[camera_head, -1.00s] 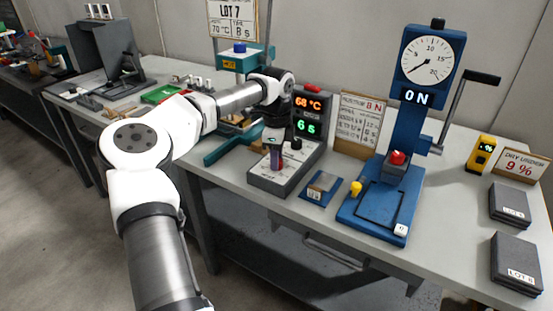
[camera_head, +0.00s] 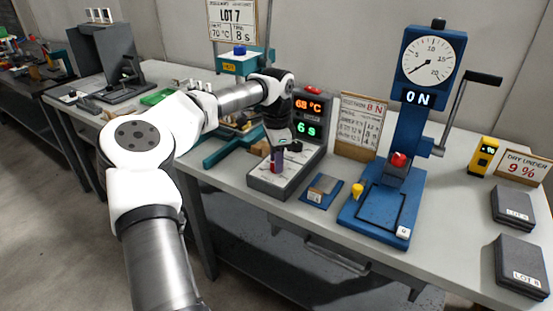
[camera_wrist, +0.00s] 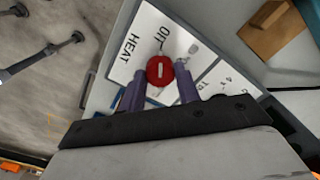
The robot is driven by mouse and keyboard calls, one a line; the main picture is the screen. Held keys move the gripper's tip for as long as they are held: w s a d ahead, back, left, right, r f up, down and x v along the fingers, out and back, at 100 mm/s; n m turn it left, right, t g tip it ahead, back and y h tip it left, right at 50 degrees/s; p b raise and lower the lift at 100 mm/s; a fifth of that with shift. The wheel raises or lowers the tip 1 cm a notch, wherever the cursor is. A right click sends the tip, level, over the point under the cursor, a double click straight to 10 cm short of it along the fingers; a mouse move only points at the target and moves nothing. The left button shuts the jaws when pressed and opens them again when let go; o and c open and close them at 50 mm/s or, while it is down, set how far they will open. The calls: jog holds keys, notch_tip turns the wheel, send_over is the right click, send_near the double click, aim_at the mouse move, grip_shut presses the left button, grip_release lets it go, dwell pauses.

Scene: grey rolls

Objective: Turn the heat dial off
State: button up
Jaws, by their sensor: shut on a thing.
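The red heat dial (camera_wrist: 160,70) has a white mark and sits on a white panel (camera_wrist: 140,42) with the printed word HEAT and a second word beginning with O, partly covered. My gripper (camera_wrist: 160,88) has one finger on each side of the dial and is shut on it. In the head view my gripper (camera_head: 277,160) reaches down onto the low grey control box (camera_head: 266,188), and its fingers mostly hide the dial. The display behind it (camera_head: 309,115) reads 68 °C in orange and 6 s in green.
A black knob (camera_head: 295,146) is close beside my gripper on the box. A teal frame (camera_head: 225,150) is behind my arm.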

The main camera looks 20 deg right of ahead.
jog(key=o, duration=1)
jog(key=shift+c, duration=0.2)
jog(key=shift+r, duration=0.1)
notch_tip(320, 180, up, 14)
jog(key=shift+f, duration=0.2)
